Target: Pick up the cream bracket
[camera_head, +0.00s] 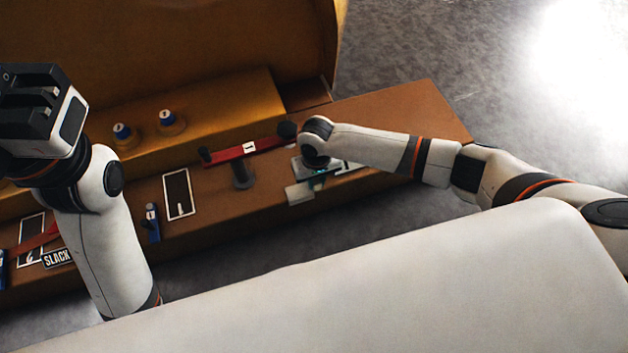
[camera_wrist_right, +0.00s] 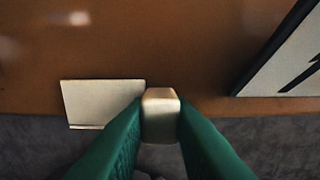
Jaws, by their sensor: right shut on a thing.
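The cream bracket (camera_wrist_right: 102,103) shows in the wrist view as a flat pale plate with a raised block at its right. My right gripper (camera_wrist_right: 160,120) has its green fingers shut on that block, one on each side. In the head view the bracket (camera_head: 299,193) is a pale piece at the bench's front edge, just below my right gripper (camera_head: 318,174). I cannot tell whether it touches the bench. My left gripper (camera_head: 38,100) is raised at the far left, away from the bracket; its jaw opening is unclear.
The brown bench (camera_head: 400,115) carries a red bar (camera_head: 228,153) with dark ends, behind and left of my right gripper. A white-framed card (camera_head: 179,194) and blue piece (camera_head: 152,222) lie further left. Two blue-topped knobs (camera_head: 122,131) stand on the rear step. The bench's right end is clear.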

